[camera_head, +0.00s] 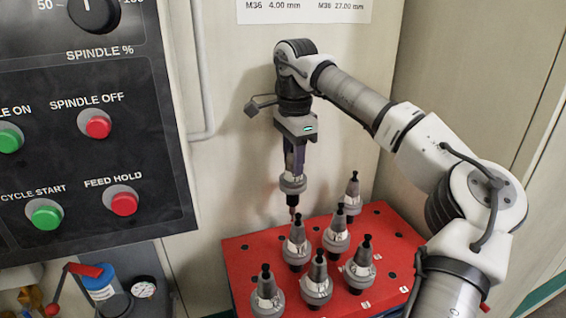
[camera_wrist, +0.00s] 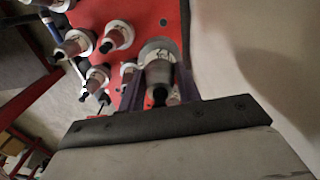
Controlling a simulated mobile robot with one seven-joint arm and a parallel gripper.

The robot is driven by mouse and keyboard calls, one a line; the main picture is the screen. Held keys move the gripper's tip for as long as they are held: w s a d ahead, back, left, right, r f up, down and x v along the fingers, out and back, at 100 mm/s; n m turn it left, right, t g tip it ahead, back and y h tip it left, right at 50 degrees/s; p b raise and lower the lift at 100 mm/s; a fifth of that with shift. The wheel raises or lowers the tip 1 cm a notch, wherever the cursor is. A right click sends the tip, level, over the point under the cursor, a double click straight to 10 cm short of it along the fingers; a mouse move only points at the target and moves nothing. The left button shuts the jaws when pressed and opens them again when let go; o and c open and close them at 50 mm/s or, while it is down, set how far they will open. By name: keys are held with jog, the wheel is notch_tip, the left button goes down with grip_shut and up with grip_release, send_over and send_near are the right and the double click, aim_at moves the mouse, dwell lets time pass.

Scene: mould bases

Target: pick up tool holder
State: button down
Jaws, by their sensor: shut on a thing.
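My gripper (camera_head: 293,168) points down over the back left part of the red rack. It is shut on a grey tool holder (camera_head: 292,184), which hangs below the fingers. In the wrist view the held tool holder (camera_wrist: 158,75) sits between the dark fingers, its black knob toward the camera. Its lower tip is close to the rack in the head view, and I cannot tell whether it touches. Several other tool holders (camera_head: 317,287) stand upright in the red rack (camera_head: 240,250), black knobs up.
A control panel (camera_head: 90,130) with knobs and buttons is at the left. The wall stands close behind my gripper. A blue-capped container (camera_head: 100,283) and a gauge (camera_head: 144,287) are at the lower left. Empty holes show along the rack's back and right.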

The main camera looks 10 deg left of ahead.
jog(key=w+d, duration=0.1)
jog(key=d, duration=1.4)
jog(key=shift+d+r+b, duration=0.2)
jog(key=shift+b, duration=0.1)
jog(key=shift+w+f, duration=0.1)
jog(key=shift+f, duration=0.05)
